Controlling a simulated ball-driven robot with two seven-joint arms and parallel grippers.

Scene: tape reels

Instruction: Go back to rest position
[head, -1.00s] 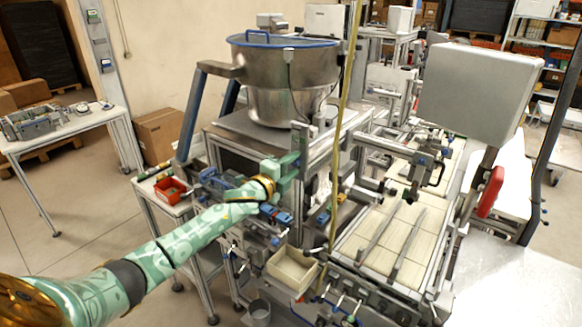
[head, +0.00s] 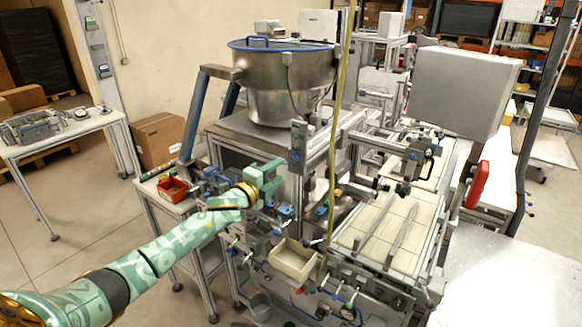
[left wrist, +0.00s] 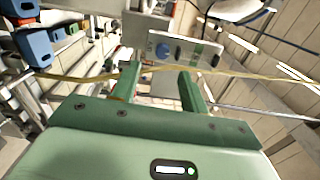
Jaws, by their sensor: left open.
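My left gripper (head: 274,175) is at the end of the green arm that reaches in from the lower left. It is in front of the machine frame, below the metal hopper (head: 285,85). In the left wrist view its two green fingers (left wrist: 160,85) stand apart with nothing between them. Beyond the fingers is a pale panel with a blue round knob (left wrist: 162,50). My right gripper is in neither view.
A red bin (head: 172,189) sits on a side table to the left of the gripper. A cream open box (head: 294,262) is on the machine front below it. A yellow hose (head: 338,130) hangs to the right. The floor at the left (head: 75,215) is clear.

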